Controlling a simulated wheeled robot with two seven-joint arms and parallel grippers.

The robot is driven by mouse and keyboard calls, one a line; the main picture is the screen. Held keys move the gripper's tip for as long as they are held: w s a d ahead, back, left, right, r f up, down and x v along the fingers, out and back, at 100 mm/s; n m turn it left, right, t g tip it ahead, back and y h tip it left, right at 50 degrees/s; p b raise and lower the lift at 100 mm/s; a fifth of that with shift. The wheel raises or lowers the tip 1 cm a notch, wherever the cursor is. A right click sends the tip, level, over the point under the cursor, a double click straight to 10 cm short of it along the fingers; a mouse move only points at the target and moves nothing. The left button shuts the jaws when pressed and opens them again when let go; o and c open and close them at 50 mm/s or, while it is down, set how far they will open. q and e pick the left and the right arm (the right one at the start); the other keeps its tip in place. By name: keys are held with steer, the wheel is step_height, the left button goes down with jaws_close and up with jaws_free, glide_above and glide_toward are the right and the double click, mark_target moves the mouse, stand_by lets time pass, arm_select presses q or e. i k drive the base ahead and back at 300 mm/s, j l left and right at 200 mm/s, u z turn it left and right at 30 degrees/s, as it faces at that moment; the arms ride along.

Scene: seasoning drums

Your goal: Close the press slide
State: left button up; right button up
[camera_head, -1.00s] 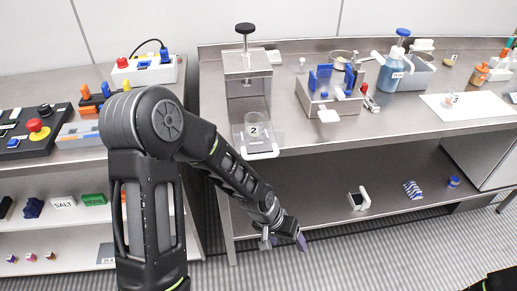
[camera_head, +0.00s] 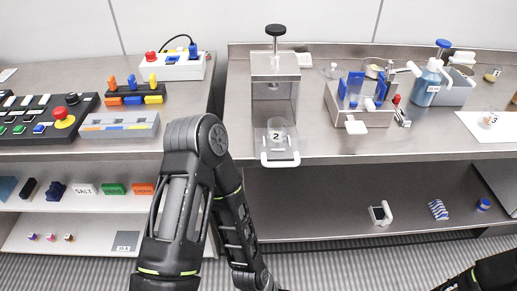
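The press (camera_head: 275,63) is a metal frame with a black round knob on top, standing on the right-hand counter. Its slide (camera_head: 278,150) sticks out at the front, with a white handle at the counter's front edge. A clear cup marked 2 (camera_head: 276,136) sits on the slide. My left arm comes up in front of the shelves and bends down below the counter; its gripper is out of the picture. A part of my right arm shows at the bottom right corner, and its gripper is also out of view.
A metal fixture with blue parts (camera_head: 358,100) and a blue pump bottle (camera_head: 427,86) stand right of the press. A button panel (camera_head: 40,120) and a grey tray (camera_head: 118,126) lie on the left counter. A gap separates the two counters.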

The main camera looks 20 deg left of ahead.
mark_target(264, 153)
steer(key=i+u, duration=0.2)
steer(key=u, duration=0.25)
steer(key=i+l+u, duration=0.15)
steer(key=u, duration=0.3)
